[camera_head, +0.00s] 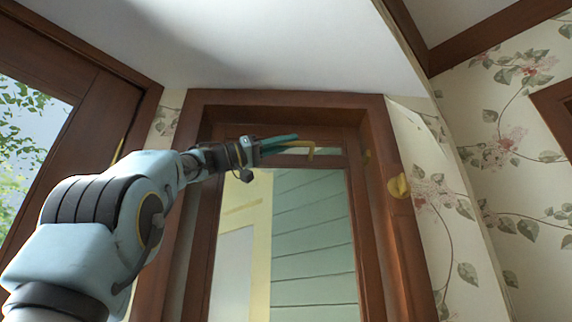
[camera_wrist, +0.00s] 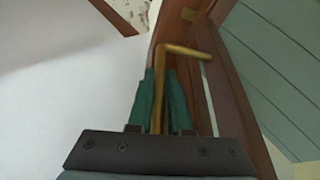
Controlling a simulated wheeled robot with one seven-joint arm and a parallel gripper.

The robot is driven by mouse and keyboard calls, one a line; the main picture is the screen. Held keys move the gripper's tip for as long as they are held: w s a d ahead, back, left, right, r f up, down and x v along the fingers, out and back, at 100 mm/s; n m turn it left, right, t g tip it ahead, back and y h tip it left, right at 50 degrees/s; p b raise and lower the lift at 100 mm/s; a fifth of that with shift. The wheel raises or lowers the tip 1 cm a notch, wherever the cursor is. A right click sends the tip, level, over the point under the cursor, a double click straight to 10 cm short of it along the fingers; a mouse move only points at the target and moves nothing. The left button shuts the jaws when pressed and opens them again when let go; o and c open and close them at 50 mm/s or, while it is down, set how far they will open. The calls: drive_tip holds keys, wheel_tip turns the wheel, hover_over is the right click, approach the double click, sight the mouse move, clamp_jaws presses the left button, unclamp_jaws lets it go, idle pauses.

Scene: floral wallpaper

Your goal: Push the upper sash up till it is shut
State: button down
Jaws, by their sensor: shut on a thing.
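The upper sash (camera_head: 345,162) is a brown wooden sash with glass, set in a brown window frame (camera_head: 378,140). A narrow pale strip shows between its top rail and the head of the frame. My gripper (camera_head: 290,148) has teal fingers shut on the brass handle. In the wrist view my gripper (camera_wrist: 161,80) has the handle's bar between its two fingers. The fingers hide part of the bar.
A white sloped ceiling (camera_head: 270,50) is close above the window. Another brown window frame (camera_head: 75,75) stands at the left, near my arm. Floral-papered walls (camera_head: 500,160) are at the right. A yellow fitting (camera_head: 398,186) sits on the frame's right side.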

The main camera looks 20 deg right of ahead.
drive_tip(key=c, duration=0.8)
unclamp_jaws()
drive_tip(key=shift+r, duration=0.1)
drive_tip(key=shift+c, duration=0.2)
drive_tip(key=shift+a, duration=0.1)
drive_tip(key=shift+w+a+f+b, duration=0.1)
drive_tip(key=shift+a+f+b, duration=0.2)
drive_tip(key=shift+b, duration=0.05)
drive_tip(key=b+v, duration=0.4)
drive_tip(key=v, duration=0.6)
drive_tip(key=shift+r, duration=0.2)
